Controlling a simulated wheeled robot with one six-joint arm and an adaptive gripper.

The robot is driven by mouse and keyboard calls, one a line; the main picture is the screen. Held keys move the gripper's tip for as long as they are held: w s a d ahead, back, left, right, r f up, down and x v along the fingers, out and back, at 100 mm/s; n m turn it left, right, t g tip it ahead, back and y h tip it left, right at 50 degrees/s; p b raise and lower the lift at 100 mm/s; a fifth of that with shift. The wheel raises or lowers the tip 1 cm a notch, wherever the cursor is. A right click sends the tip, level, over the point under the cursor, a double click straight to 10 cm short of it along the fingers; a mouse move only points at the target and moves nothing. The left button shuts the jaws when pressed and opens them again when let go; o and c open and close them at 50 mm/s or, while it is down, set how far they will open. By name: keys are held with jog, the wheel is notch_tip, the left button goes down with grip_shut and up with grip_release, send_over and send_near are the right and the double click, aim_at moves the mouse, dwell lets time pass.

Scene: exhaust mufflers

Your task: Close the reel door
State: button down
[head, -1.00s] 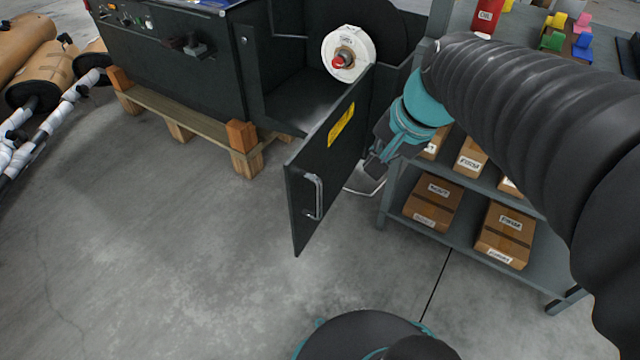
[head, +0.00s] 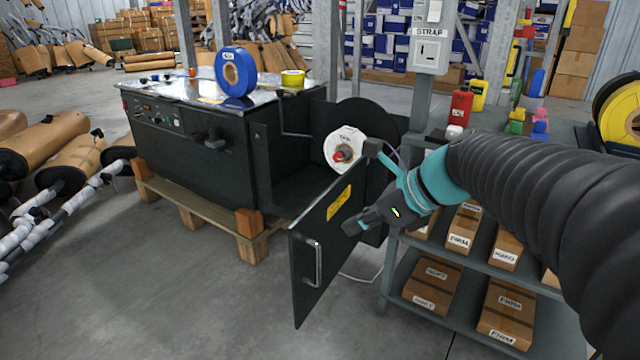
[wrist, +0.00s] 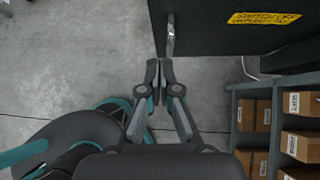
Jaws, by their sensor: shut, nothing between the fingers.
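The reel door (head: 322,245) is a dark panel with a yellow label. It stands swung open from the black strapping machine (head: 200,140), its free edge toward me. A metal handle (head: 318,263) is near that edge. In the wrist view the door (wrist: 215,35) fills the top right, with its handle (wrist: 171,38) at its left end. My gripper (head: 352,226) is at the right of the door in the head view, overlapping its edge in the picture. In the wrist view my gripper (wrist: 158,72) is shut and empty, its fingertips just below the handle; contact cannot be told.
A white reel (head: 346,147) sits in the machine's opening behind the door. A grey shelf rack (head: 450,262) with boxes stands close at the right, below my arm. A grey post with a switch box (head: 430,52) rises behind. The floor left of the door is clear.

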aim_at(297, 239)
jog(key=x, duration=0.3)
jog(key=r+b+x, duration=0.1)
jog(key=x, duration=0.3)
jog(key=a+b+x, duration=0.1)
jog(key=x, duration=0.2)
jog(key=shift+w+a, duration=0.2)
jog(key=shift+w, duration=0.3)
jog(key=shift+w+a+r, duration=0.1)
jog(key=shift+w+a, duration=0.2)
jog(key=shift+a, duration=0.1)
